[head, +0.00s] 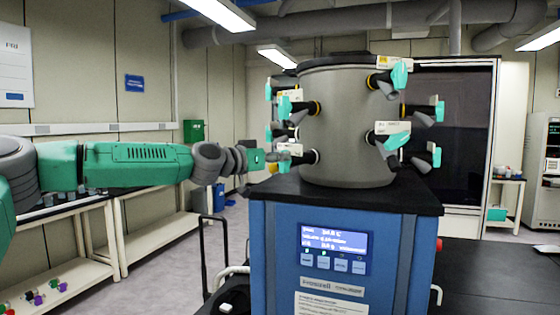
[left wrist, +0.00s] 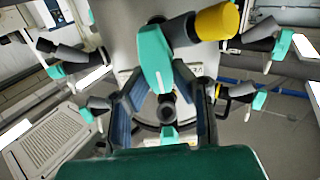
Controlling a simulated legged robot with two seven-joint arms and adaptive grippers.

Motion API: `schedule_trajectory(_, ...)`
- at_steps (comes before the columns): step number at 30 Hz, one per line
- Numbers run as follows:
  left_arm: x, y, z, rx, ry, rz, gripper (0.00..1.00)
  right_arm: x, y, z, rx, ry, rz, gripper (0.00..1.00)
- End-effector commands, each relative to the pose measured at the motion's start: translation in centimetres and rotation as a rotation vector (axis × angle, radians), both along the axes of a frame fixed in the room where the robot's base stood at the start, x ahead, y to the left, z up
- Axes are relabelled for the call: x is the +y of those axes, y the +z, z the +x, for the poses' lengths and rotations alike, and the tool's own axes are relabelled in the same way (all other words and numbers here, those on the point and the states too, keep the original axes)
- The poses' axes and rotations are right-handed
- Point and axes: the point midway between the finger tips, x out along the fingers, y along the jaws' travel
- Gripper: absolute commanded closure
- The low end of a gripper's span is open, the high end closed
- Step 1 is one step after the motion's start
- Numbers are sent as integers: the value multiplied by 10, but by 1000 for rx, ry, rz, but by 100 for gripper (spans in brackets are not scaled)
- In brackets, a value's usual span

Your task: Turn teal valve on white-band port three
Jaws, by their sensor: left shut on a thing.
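My left gripper (head: 268,160) reaches in from the left to the lower left port of the grey drum (head: 345,120). In the left wrist view the two dark fingers of the left gripper (left wrist: 163,92) stand on either side of a teal valve handle (left wrist: 155,58), and they are shut on it. The handle sits on a dark port stub with a yellow end (left wrist: 215,22). In the head view the gripper mostly hides this valve; its port (head: 308,157) shows a pale band at the drum. My right gripper is not in view.
Several other ports with teal valves surround the drum, including an upper left valve (head: 285,107) close above my gripper and a front valve (head: 396,140). The drum stands on a black-topped blue cabinet (head: 275,240) with a lit display (head: 334,240). Benches (head: 150,225) stand at left.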

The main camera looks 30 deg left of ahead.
Motion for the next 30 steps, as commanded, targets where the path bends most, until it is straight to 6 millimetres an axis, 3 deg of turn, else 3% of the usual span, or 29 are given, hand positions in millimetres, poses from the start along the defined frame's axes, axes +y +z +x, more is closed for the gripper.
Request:
schedule_trajectory(1,4,7,0,-11,9,-28,100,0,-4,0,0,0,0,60)
schedule_trajectory(15,13,6,2,104,9,-429,100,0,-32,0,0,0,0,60)
schedule_trajectory(30,19,2,3,218,9,-813,100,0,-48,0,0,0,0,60)
